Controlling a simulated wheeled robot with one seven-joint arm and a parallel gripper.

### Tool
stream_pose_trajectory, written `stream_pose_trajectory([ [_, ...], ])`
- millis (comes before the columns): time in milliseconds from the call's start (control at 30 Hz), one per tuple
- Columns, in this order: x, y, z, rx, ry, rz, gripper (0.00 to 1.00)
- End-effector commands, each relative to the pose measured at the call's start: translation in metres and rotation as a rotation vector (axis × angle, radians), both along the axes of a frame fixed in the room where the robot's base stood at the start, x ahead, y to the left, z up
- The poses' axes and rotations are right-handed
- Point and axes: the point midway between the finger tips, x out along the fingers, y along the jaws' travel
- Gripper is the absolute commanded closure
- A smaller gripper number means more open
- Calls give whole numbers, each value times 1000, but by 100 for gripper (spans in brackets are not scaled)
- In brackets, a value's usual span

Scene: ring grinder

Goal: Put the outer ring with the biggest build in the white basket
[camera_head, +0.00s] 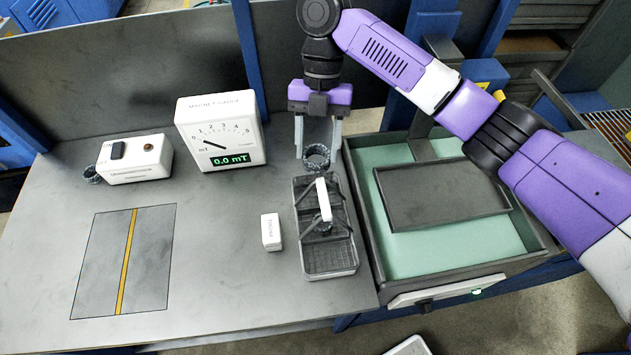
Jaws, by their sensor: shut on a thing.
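My gripper (317,160) hangs fingers down over the far end of a dark wire-like tray (348,266). It is shut on a dark, speckled outer ring (317,153), whose opening shows between the two fingers. Another dark ring (92,174) is at the left, partly behind a white box. A further small dark ring-like part (324,228) lies in the tray beside a white bar (323,200). Details of build on the rings are too small to tell. A white rim (408,346) shows at the bottom edge; I cannot tell if it is the basket.
A magnet gauge (221,133) reads 0.0 mT. A white switch box (135,160) stands to its left. A small white block (271,232) stands left of the tray. An open drawer (400,262) with a grey tray (440,196) is at right. A yellow-striped plate (100,265) lies front left.

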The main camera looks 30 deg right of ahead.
Motion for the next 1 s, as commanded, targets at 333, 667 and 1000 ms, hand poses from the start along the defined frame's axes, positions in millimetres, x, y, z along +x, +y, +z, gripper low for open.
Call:
stream_pose_trajectory([
  [333,-1,2,-82,2,2,0,100],
  [667,-1,1,-114,1,2,0,100],
  [1000,0,0,-141,0,-1,1,100],
])
